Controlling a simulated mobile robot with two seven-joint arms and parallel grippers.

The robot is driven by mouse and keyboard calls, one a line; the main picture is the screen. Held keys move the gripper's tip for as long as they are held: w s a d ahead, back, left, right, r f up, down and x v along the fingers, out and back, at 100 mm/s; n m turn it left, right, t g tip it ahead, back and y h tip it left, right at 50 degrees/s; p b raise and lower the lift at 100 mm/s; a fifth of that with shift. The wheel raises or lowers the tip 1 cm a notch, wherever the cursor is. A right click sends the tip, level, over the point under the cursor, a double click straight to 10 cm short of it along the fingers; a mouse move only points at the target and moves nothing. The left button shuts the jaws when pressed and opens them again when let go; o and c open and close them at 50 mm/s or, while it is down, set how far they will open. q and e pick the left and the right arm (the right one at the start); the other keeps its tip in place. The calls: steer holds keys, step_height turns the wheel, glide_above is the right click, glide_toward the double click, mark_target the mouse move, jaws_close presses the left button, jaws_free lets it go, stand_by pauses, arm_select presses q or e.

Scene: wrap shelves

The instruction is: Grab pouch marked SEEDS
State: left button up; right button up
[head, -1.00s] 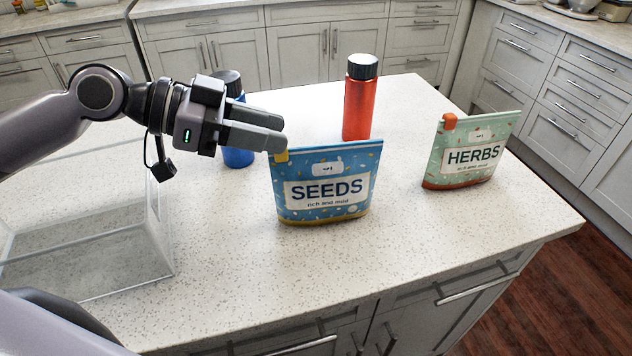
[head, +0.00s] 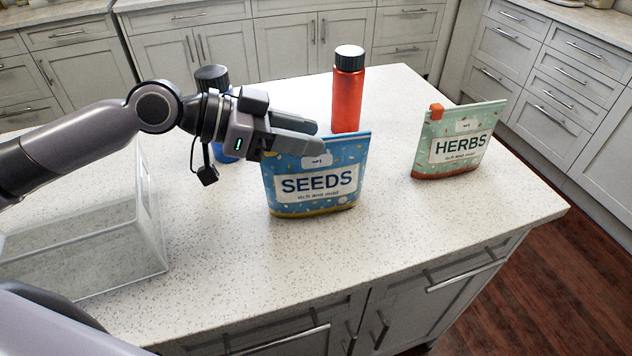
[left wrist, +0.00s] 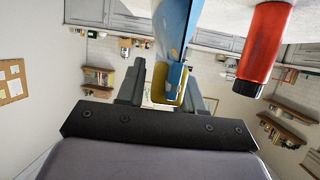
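The blue SEEDS pouch (head: 315,182) stands upright on the counter, its label facing me. My left gripper (head: 318,135) lies along its top edge from the left, its fingers covering the upper left corner. In the left wrist view, the pouch's blue edge (left wrist: 176,28) and yellow tab (left wrist: 166,88) lie between the two fingers of my left gripper (left wrist: 165,72). A gap shows at the left finger; the right finger is close to the pouch. The gripper looks open around the pouch. My right gripper is not in view.
A green HERBS pouch (head: 458,150) stands to the right. A red bottle (head: 348,100) stands just behind the SEEDS pouch, and a blue bottle (head: 212,78) is partly hidden behind my left arm. A clear bin (head: 152,215) is at left. The counter's front right is clear.

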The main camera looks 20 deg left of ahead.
arm_select(q)
jaws_close()
steer(key=shift+s+f, duration=0.1)
steer(key=shift+f, duration=0.1)
stand_by(1.1)
